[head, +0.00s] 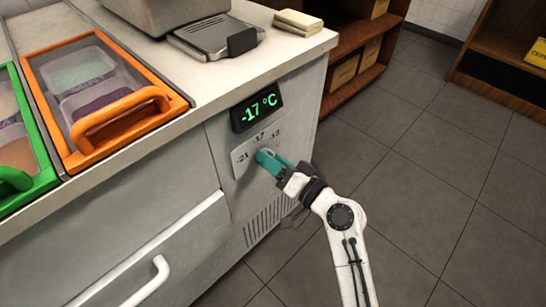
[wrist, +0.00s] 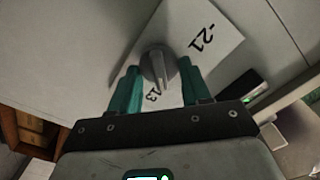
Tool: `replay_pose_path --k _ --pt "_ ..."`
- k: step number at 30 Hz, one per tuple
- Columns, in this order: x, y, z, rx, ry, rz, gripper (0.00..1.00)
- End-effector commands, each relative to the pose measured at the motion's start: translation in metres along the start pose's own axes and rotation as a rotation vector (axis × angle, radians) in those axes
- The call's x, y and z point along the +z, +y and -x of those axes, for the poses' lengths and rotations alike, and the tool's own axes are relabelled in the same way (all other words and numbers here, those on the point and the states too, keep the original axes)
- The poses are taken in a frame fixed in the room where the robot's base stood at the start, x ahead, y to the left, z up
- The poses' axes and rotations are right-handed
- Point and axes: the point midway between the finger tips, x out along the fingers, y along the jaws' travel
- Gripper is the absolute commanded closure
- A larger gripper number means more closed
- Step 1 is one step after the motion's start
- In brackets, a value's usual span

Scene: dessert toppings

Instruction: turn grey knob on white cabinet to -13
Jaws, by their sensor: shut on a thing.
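The grey knob (wrist: 157,62) sits on a pale dial plate (wrist: 215,42) on the front of the white cabinet (head: 235,190). The dial plate (head: 242,157) is marked -21, -17 and -13 in the head view, where the knob is hidden by my fingers. My gripper (head: 268,158) has teal fingers at the dial and is shut on the knob, one finger on each side in the wrist view (wrist: 160,78). The knob's ridge runs down toward the 13 mark there; its exact setting is unclear. The dark display (head: 257,107) above reads -17 °C in green.
Orange-framed (head: 130,115) and green-framed (head: 20,178) topping bins sit in the counter at left. A scale (head: 215,38) and a pale block (head: 298,22) stand on top. A drawer handle (head: 150,285) sticks out low on the cabinet. The tiled floor (head: 430,180) at right is clear.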

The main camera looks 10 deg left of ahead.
Motion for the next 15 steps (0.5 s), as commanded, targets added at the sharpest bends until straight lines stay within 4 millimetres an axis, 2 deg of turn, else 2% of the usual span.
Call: replay_pose_path --k 6,15 --pt "-0.0013 0.0006 0.0007 0.002 0.000 -0.148 0.83" --pt "-0.0005 0.0021 0.0007 0.003 0.001 -0.260 0.83"
